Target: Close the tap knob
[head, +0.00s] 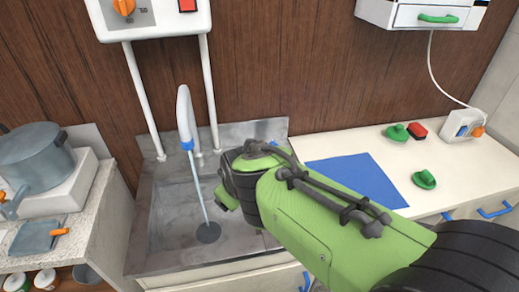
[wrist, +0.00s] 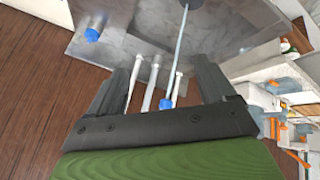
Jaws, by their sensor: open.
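The tap (head: 185,108) is a white curved spout with a blue tip over the sink. A thin stream of water (head: 200,190) runs from it to the drain. In the wrist view, the blue tap knob (wrist: 92,34) sits on the grey metal sink surface, up and left of my left finger. My gripper (wrist: 168,60) is open, nothing is held, and the fingers are apart from the knob. The water stream (wrist: 178,50) and the spout's blue tip (wrist: 165,104) show between the fingers.
The metal sink (head: 165,215) lies below my arm. A white heater box (head: 150,15) with pipes hangs above it. A blue mat (head: 357,180) and green and red items (head: 424,180) lie on the right counter. A pot (head: 35,160) stands at left.

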